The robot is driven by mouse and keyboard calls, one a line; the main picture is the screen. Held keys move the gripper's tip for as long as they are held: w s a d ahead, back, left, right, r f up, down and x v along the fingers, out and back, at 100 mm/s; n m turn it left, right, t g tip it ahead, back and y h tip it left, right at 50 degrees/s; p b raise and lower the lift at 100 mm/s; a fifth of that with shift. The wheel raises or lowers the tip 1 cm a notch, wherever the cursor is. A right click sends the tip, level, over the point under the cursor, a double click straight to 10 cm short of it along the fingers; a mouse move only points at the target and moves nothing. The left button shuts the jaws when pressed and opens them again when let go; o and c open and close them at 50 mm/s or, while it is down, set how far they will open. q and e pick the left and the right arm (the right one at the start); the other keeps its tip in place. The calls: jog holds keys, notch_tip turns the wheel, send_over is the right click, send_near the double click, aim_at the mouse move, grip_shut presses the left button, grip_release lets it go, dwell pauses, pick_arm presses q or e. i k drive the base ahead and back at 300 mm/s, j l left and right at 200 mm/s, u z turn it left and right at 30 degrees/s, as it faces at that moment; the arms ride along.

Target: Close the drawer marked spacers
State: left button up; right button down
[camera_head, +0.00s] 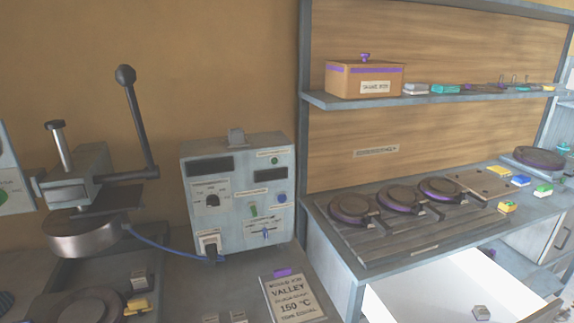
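An open drawer (430,290) with a bright white inside juts out under the right workbench at the lower right. A small grey block (481,312) with a mark on it lies inside. The drawer's front is mostly cut off by the bottom edge, and I cannot read a spacers marking on it. Neither of my grippers can be made out in the head view.
The workbench (400,245) above the drawer carries round dark moulds (440,188) and coloured blocks. A lever press (85,225) and a control box (238,190) stand to the left. A sign card (292,297) lies in front. A shelf (430,99) holds a box (363,80).

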aim_at(447, 289)
jog(key=z, duration=1.7)
